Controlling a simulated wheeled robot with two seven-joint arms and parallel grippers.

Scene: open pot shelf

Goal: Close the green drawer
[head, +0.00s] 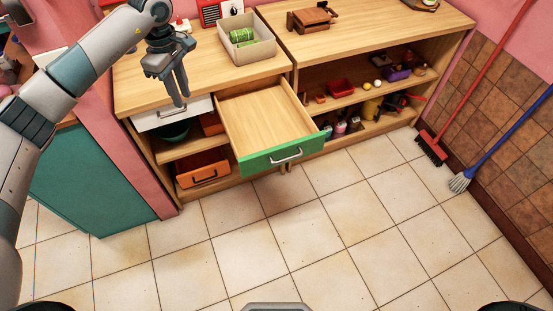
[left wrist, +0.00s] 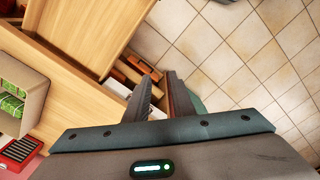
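The green drawer (head: 283,156) is pulled far out of the wooden cabinet and is empty inside. Its green front carries a silver bar handle (head: 286,156) and faces the floor area. My left gripper (head: 180,101) hangs to the left of the drawer, fingers pointing down, by the white drawer front, apart from the green drawer. In the left wrist view its two fingers (left wrist: 157,78) stand apart with nothing between them. The wooden inside of the drawer (left wrist: 88,22) shows at upper left there; its green front is not clearly seen. My right gripper is in no view.
A white drawer (head: 158,118) with a handle is shut left of the green one. An orange drawer (head: 203,171) sits below it. A bin with green items (head: 246,38) stands on the counter (head: 205,66). The tiled floor (head: 290,225) before the drawer is clear.

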